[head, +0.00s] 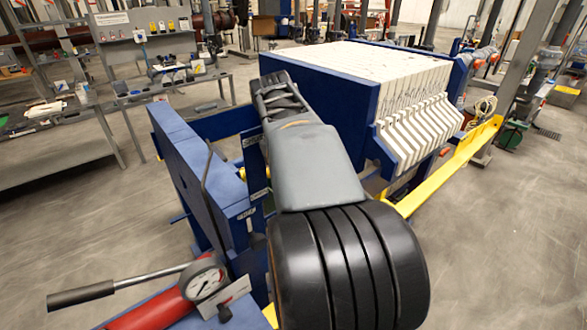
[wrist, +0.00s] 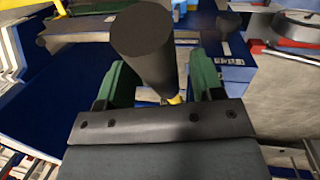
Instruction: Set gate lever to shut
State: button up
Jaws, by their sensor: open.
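In the wrist view my gripper (wrist: 162,78) has two green fingers spread apart. A thick dark cylindrical grip (wrist: 142,35) stands up close to the camera and runs down between the fingers, with a small yellow part at its lower end. It looks like a lever handle; I cannot tell whether it touches a finger, or which way it is set. In the head view my own arm covers the gripper and this grip. A thin grey bent rod (head: 205,172) rises beside the blue frame (head: 180,150); I cannot tell whether it belongs to the gate lever.
A filter press with white plates (head: 365,75) stands behind my arm, with a yellow rail (head: 455,165) on its right. A gauge (head: 207,278), a red cylinder (head: 150,313) and a black-gripped pump handle (head: 80,294) are at front left. Open floor lies at right.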

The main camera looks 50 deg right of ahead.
jog(key=shift+r, duration=0.1)
jog(key=v, duration=1.3)
jog(key=shift+r+p, duration=0.3)
jog(key=shift+p, duration=0.05)
jog(key=shift+a, duration=0.15)
